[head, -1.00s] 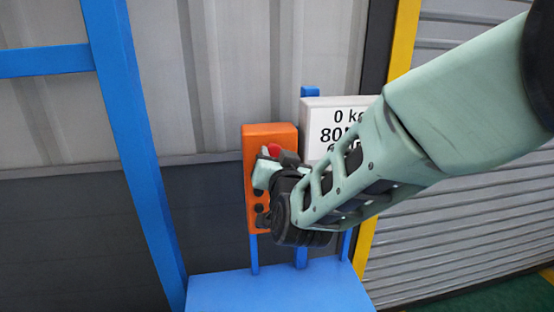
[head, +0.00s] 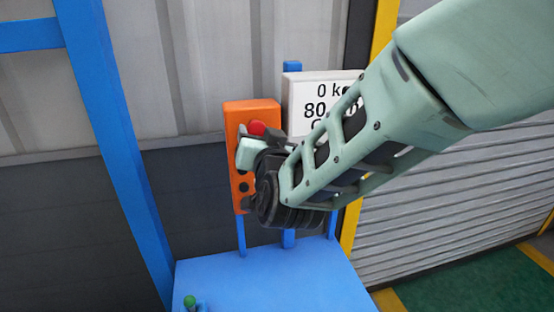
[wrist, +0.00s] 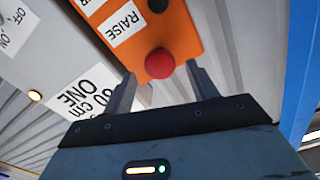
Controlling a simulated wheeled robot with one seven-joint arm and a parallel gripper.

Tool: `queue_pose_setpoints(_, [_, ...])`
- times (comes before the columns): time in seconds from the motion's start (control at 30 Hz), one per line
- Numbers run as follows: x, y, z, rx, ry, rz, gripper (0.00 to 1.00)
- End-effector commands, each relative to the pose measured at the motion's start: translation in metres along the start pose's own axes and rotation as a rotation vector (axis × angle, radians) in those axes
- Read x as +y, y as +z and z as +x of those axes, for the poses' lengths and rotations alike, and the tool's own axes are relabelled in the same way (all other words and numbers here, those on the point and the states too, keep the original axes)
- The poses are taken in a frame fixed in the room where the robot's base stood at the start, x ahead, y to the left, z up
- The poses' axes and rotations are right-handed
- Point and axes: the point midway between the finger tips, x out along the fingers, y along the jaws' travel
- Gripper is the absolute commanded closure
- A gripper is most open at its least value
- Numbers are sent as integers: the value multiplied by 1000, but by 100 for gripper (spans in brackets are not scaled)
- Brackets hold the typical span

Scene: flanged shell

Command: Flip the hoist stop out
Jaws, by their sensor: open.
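The hoist stop is a round red button (head: 257,128) near the top of an orange control box (head: 262,108). In the wrist view the red button (wrist: 160,63) sits at the end of the orange box (wrist: 170,35), beside a RAISE label. My gripper (head: 250,150) is in front of the box, and my wrist hides part of it in the head view. In the wrist view my gripper (wrist: 160,88) is open, with one finger on each side of the red button. I cannot tell whether the fingers touch the button or the box.
A white sign (head: 310,98) with weight text stands just right of the box. A blue platform (head: 270,280) lies below, with a small green-tipped lever (head: 189,301) at its front. A blue post (head: 110,130) rises at left. A grey shutter (head: 440,190) is at right.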

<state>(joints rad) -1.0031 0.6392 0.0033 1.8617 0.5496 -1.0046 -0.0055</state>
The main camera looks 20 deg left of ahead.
Motion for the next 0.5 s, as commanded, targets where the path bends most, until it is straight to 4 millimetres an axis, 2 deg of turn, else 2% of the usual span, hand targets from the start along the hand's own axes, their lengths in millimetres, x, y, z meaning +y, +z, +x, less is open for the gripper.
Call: queue_pose_setpoints(0.5, [0,4,-116,0,-4,2,42])
